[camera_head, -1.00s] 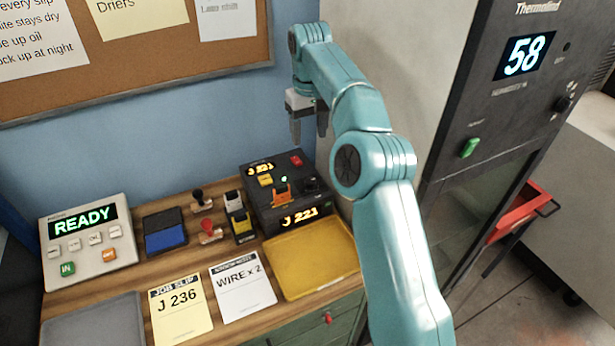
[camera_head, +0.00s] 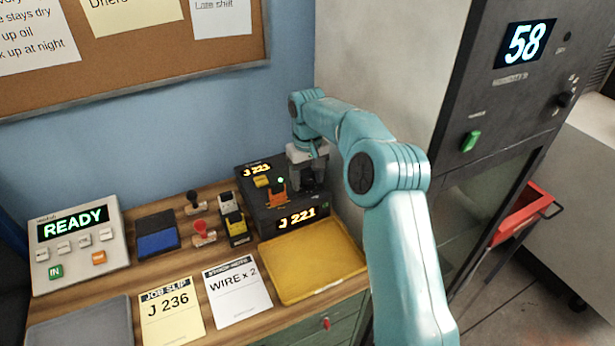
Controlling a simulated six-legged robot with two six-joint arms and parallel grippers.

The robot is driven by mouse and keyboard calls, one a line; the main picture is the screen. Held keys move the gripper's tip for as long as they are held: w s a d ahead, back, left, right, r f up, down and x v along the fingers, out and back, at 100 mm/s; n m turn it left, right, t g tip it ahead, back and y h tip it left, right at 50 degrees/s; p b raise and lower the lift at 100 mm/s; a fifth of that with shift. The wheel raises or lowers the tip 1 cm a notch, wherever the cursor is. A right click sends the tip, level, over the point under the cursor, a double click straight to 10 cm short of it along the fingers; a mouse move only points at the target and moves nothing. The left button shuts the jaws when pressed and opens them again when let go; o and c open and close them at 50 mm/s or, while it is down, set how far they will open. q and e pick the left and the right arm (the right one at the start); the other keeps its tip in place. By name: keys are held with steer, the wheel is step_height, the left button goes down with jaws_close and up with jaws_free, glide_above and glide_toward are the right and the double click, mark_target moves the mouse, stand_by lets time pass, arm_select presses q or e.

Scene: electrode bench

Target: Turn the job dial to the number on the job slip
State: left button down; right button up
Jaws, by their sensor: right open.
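The job slip (camera_head: 170,318) is a pale yellow card on the bench front that reads J 236. The dark job unit (camera_head: 262,222) stands at the back right of the bench. Its top display (camera_head: 256,171) and front display (camera_head: 297,217) both read J 221. My right gripper (camera_head: 308,186) is open, pointing down over the right part of the unit's top. The job dial is hidden behind the gripper, and I cannot tell whether the fingers touch it. My left gripper is not in view.
A yellow tray (camera_head: 312,262) lies in front of the unit. Stamps (camera_head: 201,231), an ink pad (camera_head: 157,243), a READY terminal (camera_head: 78,243) and a WIRE x 2 note (camera_head: 238,291) are to the left. A tall dark cabinet (camera_head: 470,180) showing 58 stands at the right.

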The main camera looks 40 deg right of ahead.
steer(key=shift+s, duration=0.15)
steer(key=shift+c, duration=0.8)
steer(key=shift+w+d+f, duration=0.1)
steer(key=shift+w, duration=0.15)
steer(key=c, duration=0.9)
steer(key=shift+m, duration=0.4)
steer(key=shift+m+p, duration=0.3)
steer(key=shift+m, duration=0.2)
steer(key=m, duration=0.3)
steer(key=shift+m+p, duration=0.3)
steer(key=shift+p, duration=0.05)
steer(key=m, duration=0.3)
steer(key=shift+m, duration=1.7)
